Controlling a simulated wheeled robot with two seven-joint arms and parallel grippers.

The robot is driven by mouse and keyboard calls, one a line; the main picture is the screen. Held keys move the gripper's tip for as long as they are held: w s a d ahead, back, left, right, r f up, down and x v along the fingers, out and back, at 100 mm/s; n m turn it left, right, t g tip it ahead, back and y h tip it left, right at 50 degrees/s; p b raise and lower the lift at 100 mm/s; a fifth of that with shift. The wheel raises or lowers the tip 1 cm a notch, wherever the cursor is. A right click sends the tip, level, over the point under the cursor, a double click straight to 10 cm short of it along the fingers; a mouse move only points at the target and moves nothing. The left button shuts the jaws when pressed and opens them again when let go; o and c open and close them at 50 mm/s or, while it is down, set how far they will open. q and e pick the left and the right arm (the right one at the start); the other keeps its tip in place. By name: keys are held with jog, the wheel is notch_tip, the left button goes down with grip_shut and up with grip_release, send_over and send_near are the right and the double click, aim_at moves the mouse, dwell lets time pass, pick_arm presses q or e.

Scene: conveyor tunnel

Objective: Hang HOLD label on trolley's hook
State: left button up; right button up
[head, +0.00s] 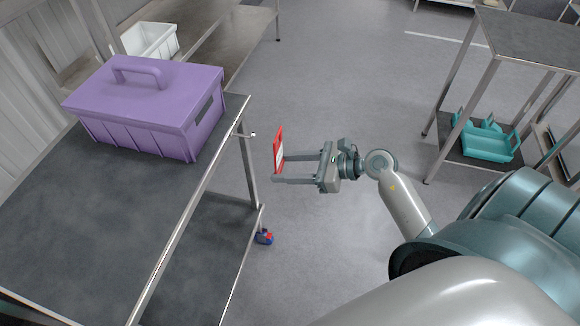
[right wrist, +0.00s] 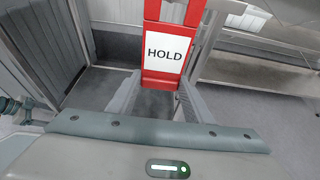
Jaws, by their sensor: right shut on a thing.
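The HOLD label (head: 279,148) is a red tag with a white panel, upright in the head view. It also shows in the right wrist view (right wrist: 165,66), its word facing the camera. My right gripper (head: 279,169) is shut on its lower part and holds it in the air. The trolley (head: 95,212) is a metal table with a dark top, at the left. Its small hook (head: 253,134) sticks out from the right edge. The label is a short way right of the hook and looks apart from it. My left gripper is not in view.
A purple lidded box (head: 150,100) stands on the trolley top, near the hook. A blue and red caster (head: 264,237) is at the trolley's foot. A second table (head: 520,38) with teal trays (head: 487,143) stands at the right. Open floor lies between the tables.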

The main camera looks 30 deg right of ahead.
jog(key=shift+w+a, duration=0.8)
jog(key=shift+w, duration=0.1)
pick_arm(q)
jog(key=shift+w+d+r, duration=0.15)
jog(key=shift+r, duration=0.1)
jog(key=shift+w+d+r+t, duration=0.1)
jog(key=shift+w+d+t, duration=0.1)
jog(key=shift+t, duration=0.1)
pick_arm(e)
jog(key=shift+w+a, duration=0.1)
jog(key=shift+w, duration=0.1)
pick_arm(q)
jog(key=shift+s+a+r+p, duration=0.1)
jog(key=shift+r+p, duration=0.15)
jog(key=shift+p, duration=0.25)
pick_arm(e)
jog(key=shift+w+a, duration=1.85)
jog(key=shift+w, duration=0.1)
